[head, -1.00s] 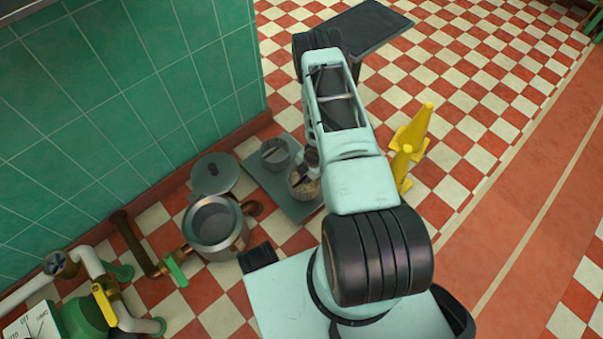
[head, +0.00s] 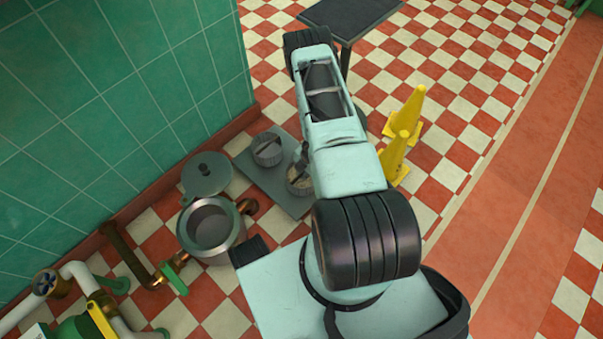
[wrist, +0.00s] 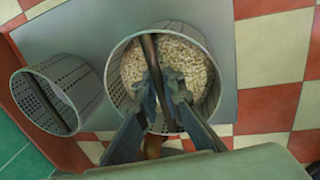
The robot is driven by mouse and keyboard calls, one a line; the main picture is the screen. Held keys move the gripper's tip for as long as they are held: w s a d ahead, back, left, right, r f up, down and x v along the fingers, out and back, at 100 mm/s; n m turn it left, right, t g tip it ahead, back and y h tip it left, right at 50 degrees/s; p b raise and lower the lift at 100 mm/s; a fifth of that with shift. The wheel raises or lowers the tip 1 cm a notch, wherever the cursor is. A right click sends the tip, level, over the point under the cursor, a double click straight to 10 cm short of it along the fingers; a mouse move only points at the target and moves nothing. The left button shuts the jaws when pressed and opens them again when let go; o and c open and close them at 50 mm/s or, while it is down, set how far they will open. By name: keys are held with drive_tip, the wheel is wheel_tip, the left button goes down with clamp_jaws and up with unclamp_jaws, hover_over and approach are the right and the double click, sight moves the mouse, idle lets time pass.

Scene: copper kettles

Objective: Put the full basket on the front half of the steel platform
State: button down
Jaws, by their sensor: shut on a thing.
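The full basket (wrist: 115,72), a perforated grey bucket heaped with pale grains, is in the middle of the wrist view. My gripper (wrist: 163,90) is shut on its dark handle (wrist: 149,50), above the grains. The basket also shows in the head view (head: 297,184), partly hidden by my arm. It is over the flat grey platform (head: 286,204) on the floor; whether it rests there or hangs just above I cannot tell. That platform fills the background of the wrist view (wrist: 70,38). An empty perforated basket (wrist: 50,98) stands left of the full one.
An open steel pot (head: 211,228) and a round grey lid (head: 207,173) are left of the platform. Pipes with a green valve handle (head: 173,278) are near the pot. The tiled wall bounds the left. Yellow cones (head: 399,150) and a dark-topped table (head: 350,14) are beyond my arm.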

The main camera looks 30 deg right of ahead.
drive_tip(key=shift+f, duration=0.15)
drive_tip(key=c, duration=2.1)
unclamp_jaws()
drive_tip(key=r+p, duration=0.1)
drive_tip(key=r, duration=0.3)
drive_tip(key=s+r+p, duration=0.1)
drive_tip(key=r+p, duration=0.1)
drive_tip(key=r, duration=0.2)
drive_tip(key=s+r+p, duration=0.1)
drive_tip(key=r, duration=0.3)
drive_tip(key=shift+s+d+p, duration=0.1)
drive_tip(key=shift+d+p, duration=0.25)
drive_tip(key=shift+d, duration=0.05)
